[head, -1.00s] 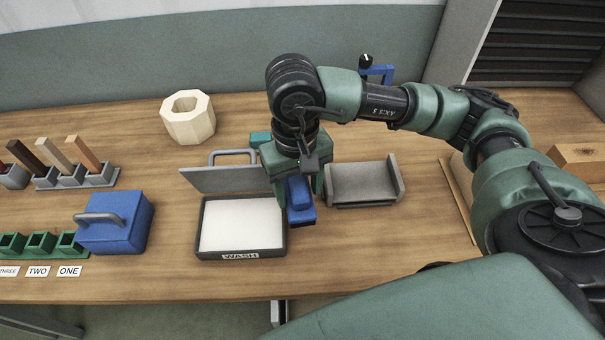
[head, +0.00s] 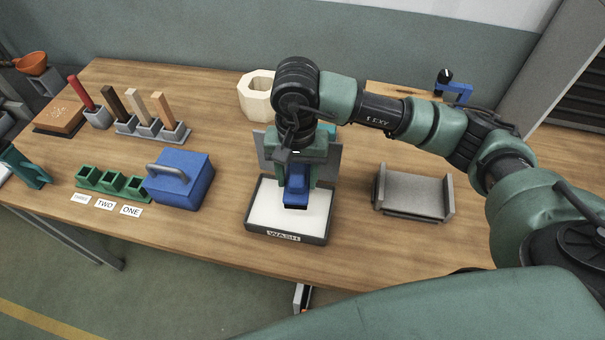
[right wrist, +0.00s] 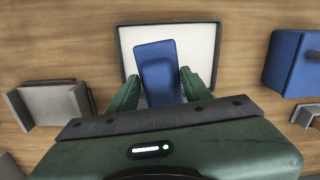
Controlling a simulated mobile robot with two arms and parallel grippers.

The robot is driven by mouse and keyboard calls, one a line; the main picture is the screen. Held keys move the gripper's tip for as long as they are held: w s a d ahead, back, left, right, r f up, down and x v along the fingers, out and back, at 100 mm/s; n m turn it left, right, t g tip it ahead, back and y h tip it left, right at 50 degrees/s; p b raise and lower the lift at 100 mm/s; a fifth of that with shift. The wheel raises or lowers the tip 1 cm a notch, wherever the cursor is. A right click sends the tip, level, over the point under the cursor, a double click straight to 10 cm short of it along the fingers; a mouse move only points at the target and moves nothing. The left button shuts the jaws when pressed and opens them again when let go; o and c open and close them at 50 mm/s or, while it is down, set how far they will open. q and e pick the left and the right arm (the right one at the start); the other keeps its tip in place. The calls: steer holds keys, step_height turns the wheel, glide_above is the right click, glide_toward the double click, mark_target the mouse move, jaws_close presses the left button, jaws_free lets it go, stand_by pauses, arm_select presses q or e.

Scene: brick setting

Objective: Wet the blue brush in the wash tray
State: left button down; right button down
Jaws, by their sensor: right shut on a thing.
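The wash tray (head: 254,207) is a dark-rimmed tray with a white inside and a WASH label on its front. My right gripper (head: 297,182) is over it, shut on the blue brush (head: 296,197). In the right wrist view the blue brush (right wrist: 157,68) sits between the two green fingers, against the white inside of the wash tray (right wrist: 121,50). The brush's underside is hidden, so I cannot tell whether it touches the tray. My left gripper does not show.
A grey panel (head: 330,165) stands upright behind the tray. A grey open holder (head: 414,194) stands to the right and a blue box with a handle (head: 190,188) to the left. A cream octagonal pot (head: 256,100) is behind. Green sockets (head: 112,182) and upright sticks stand farther left.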

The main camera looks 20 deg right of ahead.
steer(key=shift+w+a+f+m+p, duration=0.3)
steer(key=shift+w+a+m+p, duration=0.1)
steer(key=shift+w+a+m, duration=0.2)
steer(key=shift+a+f, duration=0.1)
steer(key=shift+f, duration=0.2)
steer(key=shift+w+f+b, duration=0.1)
steer(key=shift+f+b, duration=0.75)
steer(key=shift+f, duration=1.95)
steer(key=shift+f+b, duration=0.3)
steer(key=shift+b, duration=0.05)
steer(key=shift+f+b, duration=0.1)
steer(key=shift+b, duration=0.35)
stand_by(0.3)
steer(key=shift+r+p, duration=0.35)
steer(key=shift+r, duration=0.55)
steer(key=shift+r+p, duration=0.9)
steer(key=shift+r, duration=1.75)
